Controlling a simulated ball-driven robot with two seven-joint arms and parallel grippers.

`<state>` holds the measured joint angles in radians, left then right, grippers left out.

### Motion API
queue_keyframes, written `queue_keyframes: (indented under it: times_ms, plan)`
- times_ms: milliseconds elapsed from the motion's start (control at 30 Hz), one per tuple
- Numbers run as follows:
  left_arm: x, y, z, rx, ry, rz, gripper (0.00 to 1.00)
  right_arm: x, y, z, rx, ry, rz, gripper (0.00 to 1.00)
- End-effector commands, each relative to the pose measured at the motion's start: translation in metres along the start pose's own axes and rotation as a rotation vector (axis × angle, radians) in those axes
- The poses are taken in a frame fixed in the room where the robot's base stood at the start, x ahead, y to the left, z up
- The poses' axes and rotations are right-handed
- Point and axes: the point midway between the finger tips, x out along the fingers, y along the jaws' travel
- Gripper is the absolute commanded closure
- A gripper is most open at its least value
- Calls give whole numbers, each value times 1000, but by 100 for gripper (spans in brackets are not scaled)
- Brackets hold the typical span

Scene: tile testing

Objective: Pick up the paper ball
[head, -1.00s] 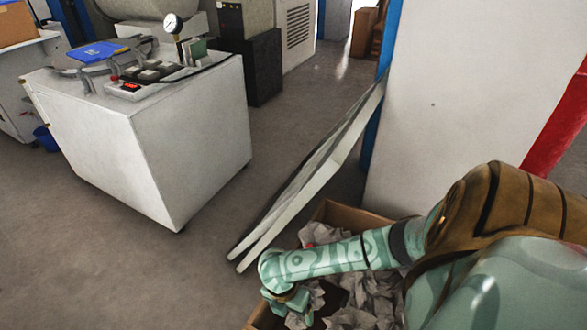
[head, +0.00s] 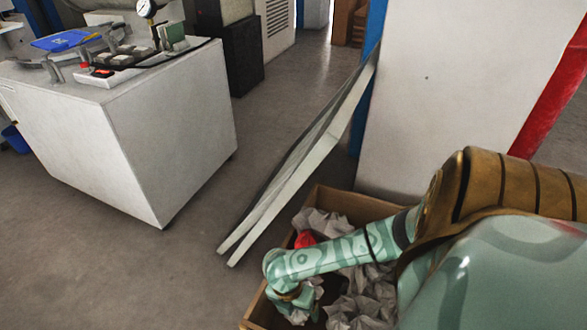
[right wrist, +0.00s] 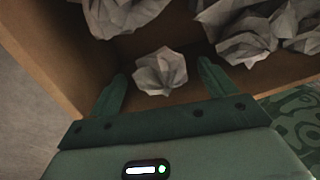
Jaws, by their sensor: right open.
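Several crumpled grey-white paper balls lie in a brown open box. One paper ball (right wrist: 160,72) shows in the right wrist view, just beyond and between the fingertips of my open right gripper (right wrist: 163,80). I cannot tell whether the fingers touch it. In the head view my right arm reaches over the box (head: 327,194), and my right gripper (head: 291,300) points down inside it near its left wall. More paper balls (head: 358,300) lie to its right, and the forearm hides part of the box. My left gripper is not in view.
A red object (head: 305,239) lies among the paper in the box. A white machine cabinet (head: 150,130) stands at the left, with clear floor (head: 130,270) in front.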

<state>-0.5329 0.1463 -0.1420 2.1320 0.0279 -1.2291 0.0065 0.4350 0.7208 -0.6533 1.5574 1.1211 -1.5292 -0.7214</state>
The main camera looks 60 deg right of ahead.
Motion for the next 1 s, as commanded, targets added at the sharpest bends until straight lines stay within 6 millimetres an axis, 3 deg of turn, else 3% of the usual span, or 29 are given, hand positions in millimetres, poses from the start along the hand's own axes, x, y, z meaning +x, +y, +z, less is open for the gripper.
queue_keyframes:
  times_ms: [267, 467, 833, 1000]
  plan:
    - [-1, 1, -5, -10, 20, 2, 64, 2, 0, 0, 0, -1, 2, 17]
    - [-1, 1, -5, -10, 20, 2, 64, 2, 0, 0, 0, -1, 2, 64]
    - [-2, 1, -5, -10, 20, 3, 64, 1, 0, 0, 0, -1, 2, 65]
    - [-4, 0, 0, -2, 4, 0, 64, -9, 0, 0, 0, -1, 5, 65]
